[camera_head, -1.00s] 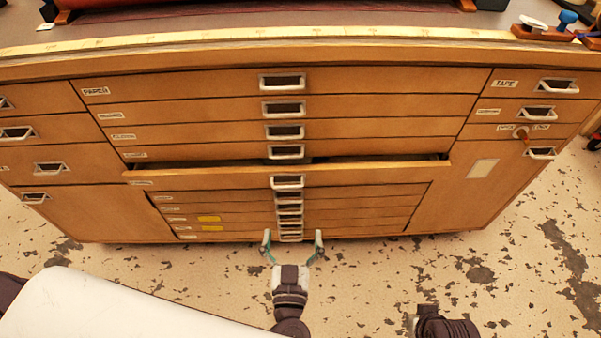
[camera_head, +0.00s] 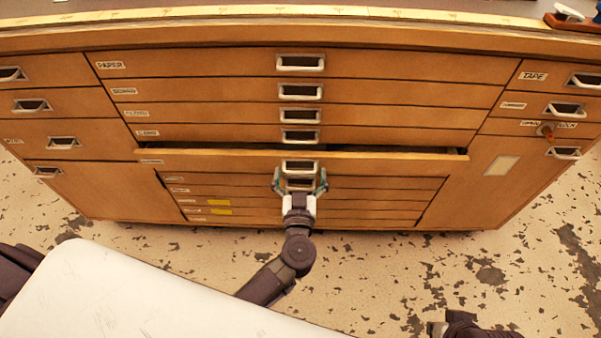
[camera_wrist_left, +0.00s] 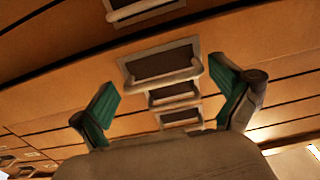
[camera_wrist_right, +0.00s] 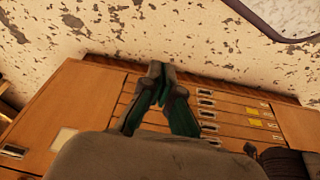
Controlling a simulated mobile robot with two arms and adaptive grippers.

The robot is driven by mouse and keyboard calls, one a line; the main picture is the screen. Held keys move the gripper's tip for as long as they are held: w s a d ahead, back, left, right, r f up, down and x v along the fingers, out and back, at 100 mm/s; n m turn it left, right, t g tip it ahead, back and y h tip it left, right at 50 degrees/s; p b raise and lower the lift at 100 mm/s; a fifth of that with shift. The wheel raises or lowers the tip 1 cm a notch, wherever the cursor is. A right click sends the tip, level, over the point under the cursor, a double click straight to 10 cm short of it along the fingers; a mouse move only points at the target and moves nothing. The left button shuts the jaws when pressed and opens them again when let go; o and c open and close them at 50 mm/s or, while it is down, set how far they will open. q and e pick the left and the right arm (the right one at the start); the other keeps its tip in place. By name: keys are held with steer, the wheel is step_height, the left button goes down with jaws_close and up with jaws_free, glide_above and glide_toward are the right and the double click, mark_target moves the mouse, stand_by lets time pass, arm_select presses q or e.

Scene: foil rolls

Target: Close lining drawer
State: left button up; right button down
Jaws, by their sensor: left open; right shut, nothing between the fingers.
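One wide drawer (camera_head: 380,164) in the cabinet's middle column is pulled out a little, with a dark gap along its top edge. Its label is too small to read, so I cannot confirm it is the lining drawer. Its metal handle (camera_head: 300,167) is at the centre of its front. My left gripper (camera_head: 300,181) is open and empty, its fingertips just below and either side of that handle. In the left wrist view, a handle (camera_wrist_left: 160,66) lies between and beyond the spread green fingers. My right gripper (camera_wrist_right: 160,70) is shut and empty, low and pointing toward the cabinet's lower part.
The other drawers of the wooden cabinet (camera_head: 495,215) look closed, including those labelled PAPER (camera_head: 200,68) and TAPE (camera_head: 534,76). The speckled floor (camera_head: 400,280) in front is clear.

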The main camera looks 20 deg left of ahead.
mark_target(301, 162)
arm_select(q)
steer(key=shift+w, duration=0.15)
arm_select(e)
steer(key=shift+r, duration=0.15)
arm_select(q)
steer(key=shift+c, duration=0.2)
